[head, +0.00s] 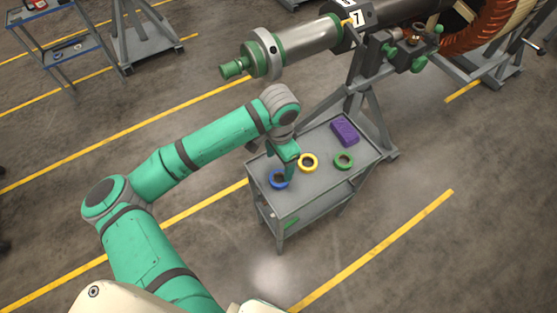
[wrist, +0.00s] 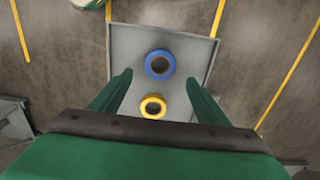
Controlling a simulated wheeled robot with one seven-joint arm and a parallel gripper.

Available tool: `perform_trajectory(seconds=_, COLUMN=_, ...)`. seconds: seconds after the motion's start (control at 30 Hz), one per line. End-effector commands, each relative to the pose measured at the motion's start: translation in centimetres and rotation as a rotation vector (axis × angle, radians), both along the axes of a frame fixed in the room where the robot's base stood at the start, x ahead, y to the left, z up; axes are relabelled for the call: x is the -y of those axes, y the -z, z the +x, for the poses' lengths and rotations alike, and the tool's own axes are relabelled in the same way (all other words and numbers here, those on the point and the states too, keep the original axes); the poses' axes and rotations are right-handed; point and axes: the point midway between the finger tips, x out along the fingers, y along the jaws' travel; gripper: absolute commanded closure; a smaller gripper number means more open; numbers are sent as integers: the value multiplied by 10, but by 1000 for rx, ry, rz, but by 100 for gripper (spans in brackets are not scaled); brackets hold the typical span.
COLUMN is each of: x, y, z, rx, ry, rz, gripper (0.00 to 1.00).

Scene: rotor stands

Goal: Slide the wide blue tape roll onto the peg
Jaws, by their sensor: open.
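The blue tape roll (head: 278,186) lies flat on the near left part of the grey cart's top (head: 312,190), partly hidden by my gripper. In the wrist view the blue roll (wrist: 149,66) lies just beyond the fingertips, between their lines. My gripper (wrist: 158,82) is open and empty, pointing down above the cart, its fingers wide apart. In the head view my gripper (head: 287,172) hangs beside the blue roll; its exact height is unclear. A green stub (head: 232,69) ends the metal shaft behind; I cannot tell whether it is the peg.
A yellow roll (head: 308,169), a green roll (head: 344,167) and a purple block (head: 344,132) share the cart top. The yellow roll (wrist: 153,115) is also between the fingers' lines in the wrist view. The rotor shaft (head: 305,42) and its stand (head: 368,95) rise behind the cart.

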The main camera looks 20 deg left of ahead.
Motion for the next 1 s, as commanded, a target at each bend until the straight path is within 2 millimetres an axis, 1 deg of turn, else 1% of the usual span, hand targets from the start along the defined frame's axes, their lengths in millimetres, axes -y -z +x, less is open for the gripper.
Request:
perform_trajectory(seconds=0.6, x=0, y=75, z=-1, rx=1, ry=-3, rz=-2, gripper=31)
perform_trajectory(seconds=0.8, x=-1, y=90, z=-1, rx=1, ry=-3, rz=-1, gripper=31)
perform_trajectory(seconds=1.0, x=-1, y=94, z=0, rx=2, ry=-2, rz=0, gripper=31)
